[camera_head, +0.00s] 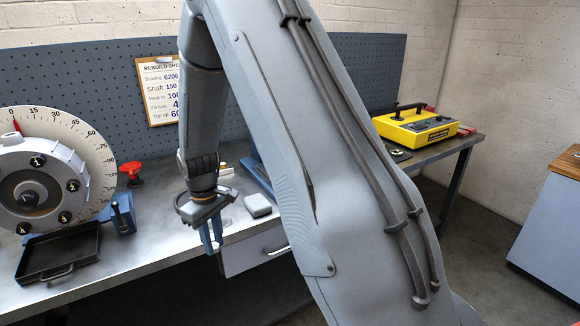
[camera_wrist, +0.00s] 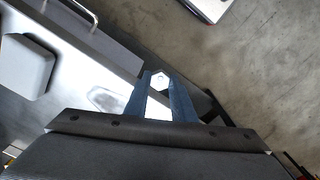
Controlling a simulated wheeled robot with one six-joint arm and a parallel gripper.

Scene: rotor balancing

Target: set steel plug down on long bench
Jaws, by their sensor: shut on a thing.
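My gripper (camera_head: 212,246) points down at the front edge of the long bench (camera_head: 165,245), left of the drawer front. Its blue fingers also show in the wrist view (camera_wrist: 161,88), shut on the steel plug (camera_wrist: 160,80), a small bright six-sided piece between the fingertips. In the head view I cannot make out the plug. The bench has a bare, shiny metal top, also visible in the wrist view (camera_wrist: 70,65). In that view the plug overlaps the bench's front edge area; its height above the top I cannot tell.
A grey rounded block (camera_head: 258,205) lies on the bench close to my gripper. A dial with a rotor (camera_head: 35,190), a black tray (camera_head: 60,255) and a red-topped item (camera_head: 131,172) stand at left. A yellow case (camera_head: 415,128) sits at the far right end.

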